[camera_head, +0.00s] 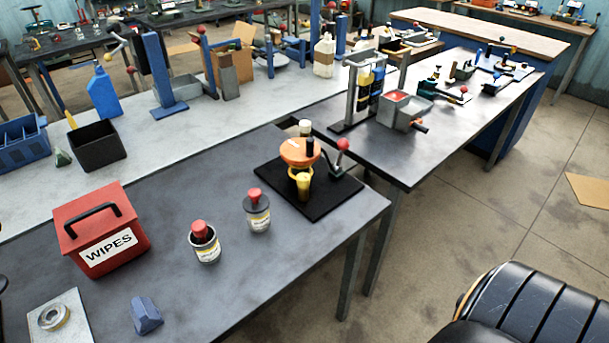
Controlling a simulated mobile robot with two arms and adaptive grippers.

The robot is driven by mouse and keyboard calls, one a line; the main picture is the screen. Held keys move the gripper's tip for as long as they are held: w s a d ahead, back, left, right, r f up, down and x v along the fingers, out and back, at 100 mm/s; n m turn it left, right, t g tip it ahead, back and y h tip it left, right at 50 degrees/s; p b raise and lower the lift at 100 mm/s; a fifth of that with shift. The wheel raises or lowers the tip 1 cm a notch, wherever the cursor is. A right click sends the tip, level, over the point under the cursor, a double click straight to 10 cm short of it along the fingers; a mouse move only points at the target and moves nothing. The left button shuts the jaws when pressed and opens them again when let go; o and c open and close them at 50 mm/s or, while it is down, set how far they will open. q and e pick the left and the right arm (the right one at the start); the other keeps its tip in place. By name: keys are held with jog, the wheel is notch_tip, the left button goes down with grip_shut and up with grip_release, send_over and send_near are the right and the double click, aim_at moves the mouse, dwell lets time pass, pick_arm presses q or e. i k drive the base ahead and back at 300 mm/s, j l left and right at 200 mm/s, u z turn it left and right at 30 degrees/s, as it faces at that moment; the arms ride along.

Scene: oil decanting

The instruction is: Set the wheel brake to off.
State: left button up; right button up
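An orange round wheel-like disc (297,153) sits on a fixture with a black base plate (325,205) on the near dark table. A yellow part (303,187) is below the disc. To its right, a lever with a red ball knob (343,145) stands up from a green-grey mount on the same plate. I cannot tell for sure whether this lever is the wheel brake, or which setting it is in. Neither of my grippers shows in the head view.
A red WIPES box (130,225), two red-topped cans (205,245) (258,213) and a blue-grey block (146,315) are on the near table. A metal stand (352,100) with bottles is behind the plate. A black ribbed shape (530,310) fills the lower right corner.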

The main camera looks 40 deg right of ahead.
aim_at(343, 143)
jog(key=z, duration=1.45)
